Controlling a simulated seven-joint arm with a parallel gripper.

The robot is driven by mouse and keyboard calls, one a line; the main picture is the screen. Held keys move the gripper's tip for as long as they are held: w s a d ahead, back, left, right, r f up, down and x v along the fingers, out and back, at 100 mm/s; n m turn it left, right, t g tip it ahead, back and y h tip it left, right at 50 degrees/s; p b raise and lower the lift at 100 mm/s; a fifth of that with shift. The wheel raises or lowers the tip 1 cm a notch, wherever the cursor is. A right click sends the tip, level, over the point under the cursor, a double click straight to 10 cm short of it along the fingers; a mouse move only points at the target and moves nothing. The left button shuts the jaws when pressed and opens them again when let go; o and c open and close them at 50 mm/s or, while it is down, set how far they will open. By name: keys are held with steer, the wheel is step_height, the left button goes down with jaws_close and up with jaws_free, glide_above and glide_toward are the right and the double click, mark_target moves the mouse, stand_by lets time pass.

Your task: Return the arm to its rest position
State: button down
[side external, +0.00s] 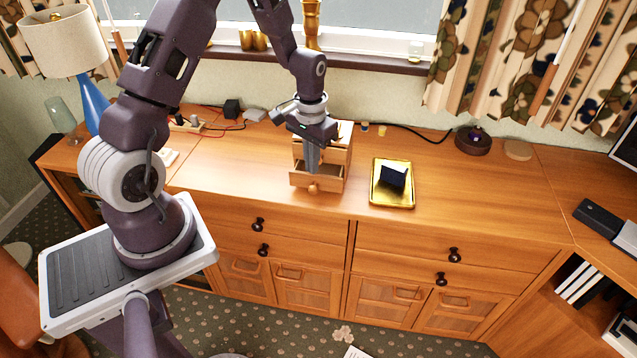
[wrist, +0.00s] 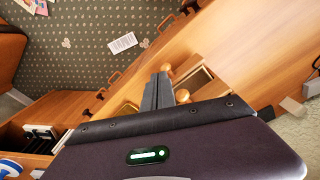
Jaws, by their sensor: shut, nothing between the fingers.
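My gripper (side external: 312,160) points down at the front of a small wooden drawer box (side external: 337,170) on the sideboard. Its fingers are together with nothing between them. The box's lower drawer (side external: 318,186) is pulled out, and its round knob faces the front. In the side view the fingers overlap the open drawer; I cannot tell whether they touch it. In the wrist view the shut fingers (wrist: 158,92) show beside the box's wooden knobs (wrist: 182,96), and part of the box is hidden behind my gripper body.
A gold tray (side external: 392,203) with a dark block (side external: 393,177) lies right of the box. A blue lamp (side external: 92,103) stands at the left. A black cable runs behind the box. A dark round dish (side external: 473,140) sits farther right. The sideboard top (side external: 480,210) right of the tray is clear.

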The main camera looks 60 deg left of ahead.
steer(key=s+d+r+m+t, duration=0.1)
steer(key=s+d+r, duration=0.15)
steer(key=r, duration=0.45)
steer(key=s+d+r+t, duration=0.1)
steer(key=s+d+r, duration=0.1)
steer(key=d+r, duration=0.35)
steer(key=s+d+r+m+t, duration=0.1)
steer(key=s+r, duration=0.2)
steer(key=r, duration=0.5)
steer(key=s+d+r+t, duration=0.1)
steer(key=s+d+r, duration=0.1)
steer(key=s, duration=0.4)
steer(key=s+d+r+m+t, duration=0.1)
steer(key=s+d+r, duration=0.2)
steer(key=s, duration=0.4)
steer(key=shift+s+d+r+t, duration=0.2)
steer(key=shift+d+r+t, duration=0.1)
steer(key=shift+r, duration=0.05)
